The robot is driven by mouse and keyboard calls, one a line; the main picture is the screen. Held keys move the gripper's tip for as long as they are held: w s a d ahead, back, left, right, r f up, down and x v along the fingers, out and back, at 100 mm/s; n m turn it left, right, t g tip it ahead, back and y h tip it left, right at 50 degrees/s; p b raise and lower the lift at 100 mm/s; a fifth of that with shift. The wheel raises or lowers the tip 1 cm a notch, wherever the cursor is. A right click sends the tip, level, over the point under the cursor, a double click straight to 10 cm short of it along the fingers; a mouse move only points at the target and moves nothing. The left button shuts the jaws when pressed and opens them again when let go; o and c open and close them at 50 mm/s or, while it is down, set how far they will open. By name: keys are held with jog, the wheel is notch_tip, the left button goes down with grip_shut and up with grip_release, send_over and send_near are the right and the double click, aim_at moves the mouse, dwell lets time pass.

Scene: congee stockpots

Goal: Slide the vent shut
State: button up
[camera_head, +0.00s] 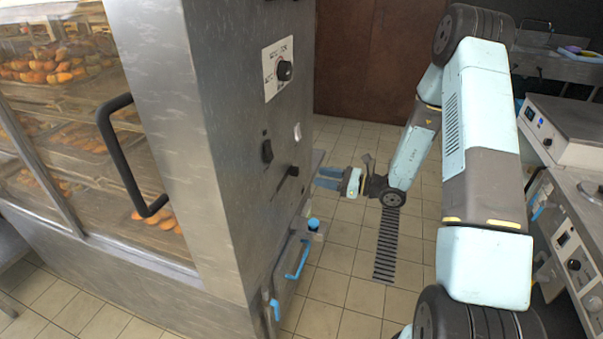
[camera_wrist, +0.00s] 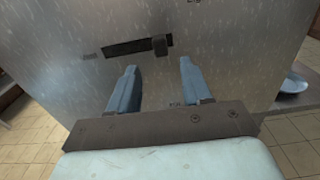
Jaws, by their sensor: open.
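The vent is a dark horizontal slot (camera_wrist: 125,46) with a small dark slider knob (camera_wrist: 159,44) on the steel side panel of the oven. In the wrist view the knob stands at the right end of the visible dark slot. In the head view the slider knob (camera_head: 293,171) is small, on the lower part of the panel. My gripper (camera_head: 318,180) faces the panel near the slider's height. In the wrist view my gripper (camera_wrist: 158,66) has its two blue fingers apart with nothing between them, and the knob appears just beyond the fingertips. Contact cannot be told.
A blue-handled drawer (camera_head: 297,259) is low down. The glass door with a black handle (camera_head: 124,160) is left. Tiled floor is clear; a counter (camera_head: 570,185) is right.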

aim_at(294, 171)
jog(key=x, duration=0.8)
jog(key=shift+w+a, duration=0.1)
jog(key=shift+a, duration=0.05)
grip_shut()
dwell(0.5)
